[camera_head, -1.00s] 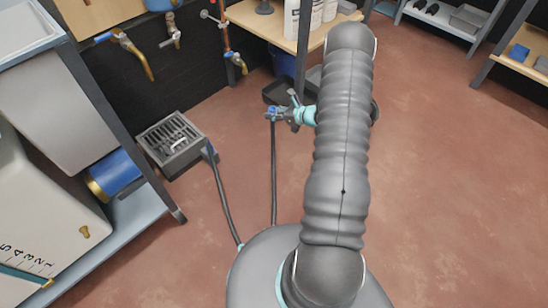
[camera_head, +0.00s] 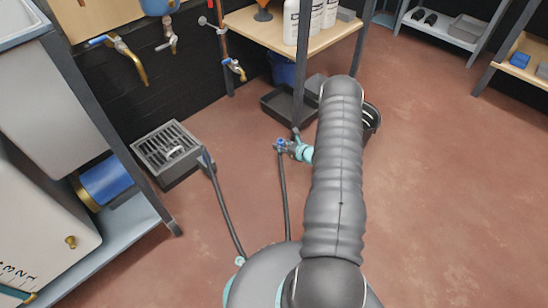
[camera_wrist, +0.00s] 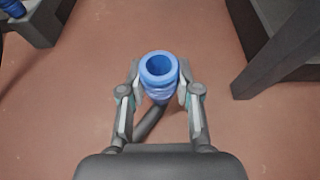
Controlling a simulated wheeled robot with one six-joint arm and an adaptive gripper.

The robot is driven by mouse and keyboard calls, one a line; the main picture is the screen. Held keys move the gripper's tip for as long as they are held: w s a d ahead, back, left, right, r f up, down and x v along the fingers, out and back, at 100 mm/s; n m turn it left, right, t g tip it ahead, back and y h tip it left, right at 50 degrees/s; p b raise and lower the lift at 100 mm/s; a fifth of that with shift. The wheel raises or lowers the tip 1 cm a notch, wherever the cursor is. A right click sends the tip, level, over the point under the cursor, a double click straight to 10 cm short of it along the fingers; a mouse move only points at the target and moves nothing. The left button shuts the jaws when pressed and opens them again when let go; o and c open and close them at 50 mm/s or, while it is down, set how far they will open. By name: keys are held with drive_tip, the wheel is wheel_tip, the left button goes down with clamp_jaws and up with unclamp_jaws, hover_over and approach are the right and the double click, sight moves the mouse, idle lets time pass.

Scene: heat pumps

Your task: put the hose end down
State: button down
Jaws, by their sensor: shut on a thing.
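My gripper (camera_head: 290,146) is shut on the blue hose end (camera_wrist: 160,76). In the wrist view the blue ring-shaped opening faces the camera, between the two fingers. The grey hose (camera_head: 285,195) hangs from the gripper toward my base in the head view. The gripper is over open reddish floor, right of the black grated drain box (camera_head: 168,147). Another hose length (camera_head: 227,205) with a blue end (camera_head: 206,157) is at the right edge of the drain box. Whether the held end touches the floor cannot be told.
Black trays (camera_head: 284,106) and a dark bucket (camera_head: 371,117) stand near the wooden bench (camera_head: 272,27). A metal rack (camera_head: 150,220) is at left. Wall taps (camera_head: 124,55) are above the drain box. The floor (camera_head: 450,200) at right is clear.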

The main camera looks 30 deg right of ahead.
sight(274, 162)
drive_tip(key=a+f, duration=0.2)
drive_tip(key=a, duration=0.1)
drive_tip(key=shift+a, duration=0.15)
drive_tip(key=shift+f+b, duration=0.45)
drive_tip(key=shift+f, duration=1.5)
drive_tip(key=shift+f, duration=0.15)
drive_tip(key=c, duration=0.8)
unclamp_jaws()
